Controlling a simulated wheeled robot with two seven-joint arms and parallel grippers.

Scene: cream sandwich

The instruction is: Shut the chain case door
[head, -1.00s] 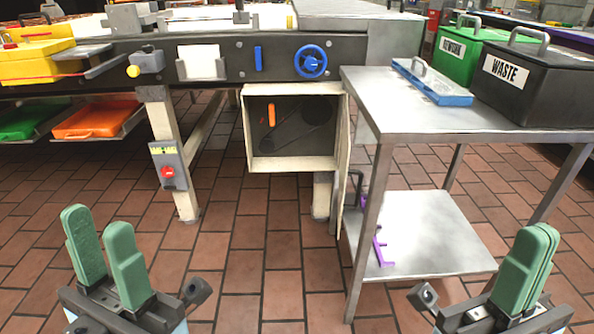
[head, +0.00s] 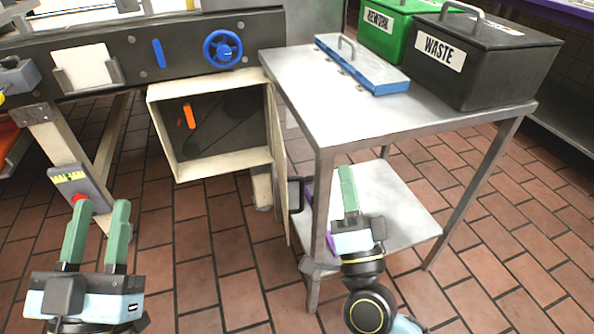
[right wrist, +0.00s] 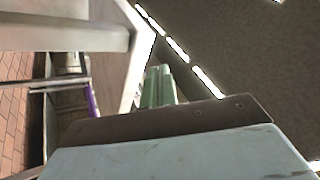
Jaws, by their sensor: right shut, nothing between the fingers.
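The chain case (head: 214,172) is a cream box under the conveyor frame, with its dark inside and an orange part showing. Its door (head: 280,165) stands open at the right side, seen nearly edge-on, with a dark handle (head: 296,195) beside the steel table's leg. My right gripper (head: 347,170) is shut and empty, pointing up, to the right of the handle and that leg in the head view. Its green fingers (right wrist: 160,88) also show together in the right wrist view. My left gripper (head: 100,205) is open and empty at lower left, away from the door.
The steel table (head: 350,125) stands right of the case, its leg close to the door, with a lower shelf (head: 400,215) behind my right gripper. A purple item (head: 307,193) is partly hidden there.

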